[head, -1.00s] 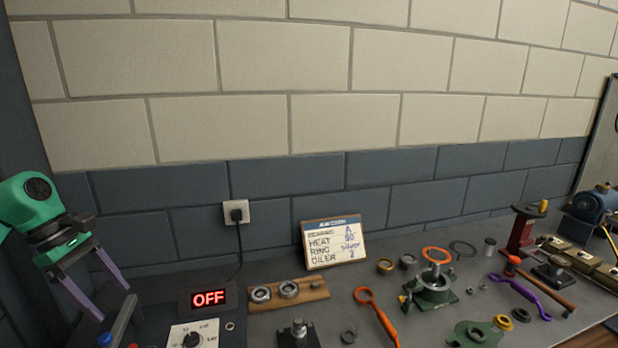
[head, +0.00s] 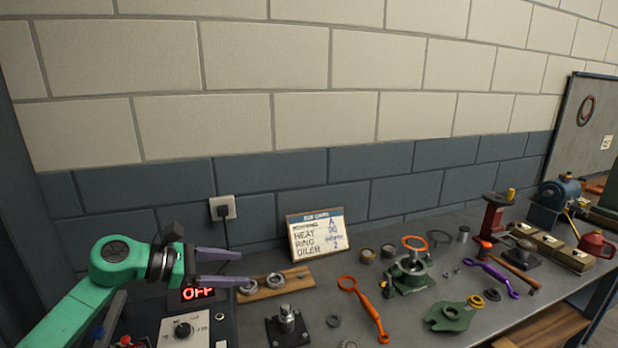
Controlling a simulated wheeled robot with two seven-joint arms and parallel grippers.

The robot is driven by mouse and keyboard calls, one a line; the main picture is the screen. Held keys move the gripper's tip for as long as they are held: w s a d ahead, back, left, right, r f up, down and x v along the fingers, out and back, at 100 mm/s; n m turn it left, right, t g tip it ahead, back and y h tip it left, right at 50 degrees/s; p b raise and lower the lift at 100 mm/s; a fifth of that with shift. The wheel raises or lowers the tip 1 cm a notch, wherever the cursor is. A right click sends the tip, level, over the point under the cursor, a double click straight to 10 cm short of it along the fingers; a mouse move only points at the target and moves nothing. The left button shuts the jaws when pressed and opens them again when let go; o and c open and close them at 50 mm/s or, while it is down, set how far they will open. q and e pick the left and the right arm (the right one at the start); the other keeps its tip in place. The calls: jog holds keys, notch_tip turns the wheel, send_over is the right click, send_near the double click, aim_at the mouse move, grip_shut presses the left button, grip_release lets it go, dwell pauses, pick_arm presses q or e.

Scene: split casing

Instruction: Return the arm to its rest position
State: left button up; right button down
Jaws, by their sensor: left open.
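My left arm comes in from the left, green, with a dark wrist. My left gripper (head: 240,267) has two purple-grey fingers that are apart and point right, with nothing between them. It hovers in front of the heater box's red OFF display (head: 198,294), near the wooden board (head: 300,281) with two metal bearings. I cannot tell its exact height above the bench. My right gripper does not show.
A control box with a dial (head: 183,329) stands below the gripper. A written card (head: 316,236) leans at the wall. An orange ring spanner (head: 365,308), a green casing half (head: 450,316), a green housing (head: 408,275) and a purple spanner (head: 492,277) lie rightward.

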pick_arm(q)
jog(key=w+d+r+n+t+h, duration=0.2)
jog(key=d+r+n+t, duration=0.2)
jog(key=d+n+t, duration=0.45)
jog(key=s+a+f+n+y, duration=0.3)
jog(key=a+f+n+y, duration=0.45)
jog(key=n, duration=0.75)
jog(key=s+a+f+n+y, duration=0.3)
jog(key=a+f+n+y, duration=0.45)
jog(key=n, duration=0.85)
jog(key=s+f+n+g+h, duration=0.1)
jog(key=s+f+n+g, duration=0.3)
jog(key=s+f+g, duration=0.45)
jog(key=s+f+n+g+h, duration=0.1)
jog(key=s+f+n+g, duration=0.35)
jog(key=s, duration=0.75)
jog(key=s+f+b, duration=0.2)
jog(key=f+b, duration=0.1)
jog(key=f, duration=1.3)
jog(key=s+f+b, duration=0.2)
jog(key=f+b, duration=0.1)
jog(key=f, duration=1.2)
jog(key=s+a+f+b, duration=0.3)
jog(key=s+f+b, duration=0.1)
jog(key=s+f, duration=1.2)
jog(key=shift+f+g+y, duration=0.3)
jog(key=shift+f+g, duration=0.15)
jog(key=shift+f, duration=0.45)
